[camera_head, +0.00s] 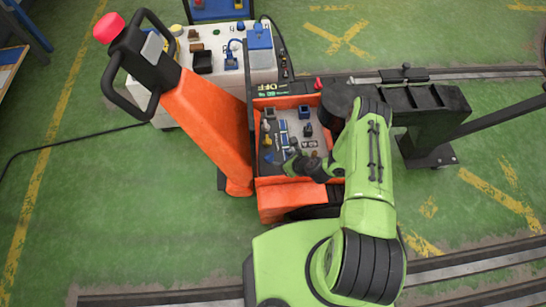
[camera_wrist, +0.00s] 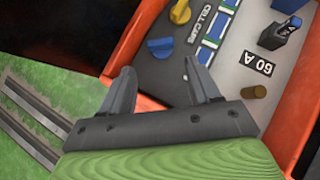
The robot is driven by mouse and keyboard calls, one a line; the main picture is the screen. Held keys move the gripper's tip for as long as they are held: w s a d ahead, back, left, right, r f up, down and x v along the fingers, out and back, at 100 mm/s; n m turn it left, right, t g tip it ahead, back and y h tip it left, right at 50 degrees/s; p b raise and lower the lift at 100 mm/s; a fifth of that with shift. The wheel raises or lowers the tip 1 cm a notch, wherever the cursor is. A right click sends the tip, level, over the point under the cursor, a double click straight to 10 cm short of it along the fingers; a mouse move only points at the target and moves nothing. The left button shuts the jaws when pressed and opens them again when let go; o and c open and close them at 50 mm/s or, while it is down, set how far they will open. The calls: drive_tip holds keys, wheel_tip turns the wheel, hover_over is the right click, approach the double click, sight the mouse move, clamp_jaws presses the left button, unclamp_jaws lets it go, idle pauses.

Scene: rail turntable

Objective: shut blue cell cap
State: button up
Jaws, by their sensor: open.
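In the wrist view a blue cap (camera_wrist: 160,47) sits on the dark strip of the panel beside the printed words CELL CAPS. A yellow cap (camera_wrist: 180,12) is just beyond it. Blue and green cells (camera_wrist: 215,32) lie to the right. My gripper (camera_wrist: 157,68) is open and empty, with its fingertips just short of the blue cap, one to each side of its line. I cannot tell whether the cap is seated flat.
The orange tray rim (camera_wrist: 140,38) surrounds the panel. A brown post (camera_wrist: 254,91), a 60 A label (camera_wrist: 258,62) and a dark blue-topped block (camera_wrist: 281,32) stand at right. The orange truck (camera_head: 205,110) and a white bench (camera_head: 205,85) are behind left.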

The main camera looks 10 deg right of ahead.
sight(269, 155)
drive_tip(key=b+x, duration=0.4)
drive_tip(key=x, duration=0.6)
drive_tip(key=shift+w+a+f, duration=0.1)
drive_tip(key=shift+w+f, duration=0.1)
drive_tip(key=shift+f, duration=0.1)
drive_tip(key=shift+r, duration=0.1)
drive_tip(key=c, duration=0.8)
drive_tip(key=shift+o, duration=0.2)
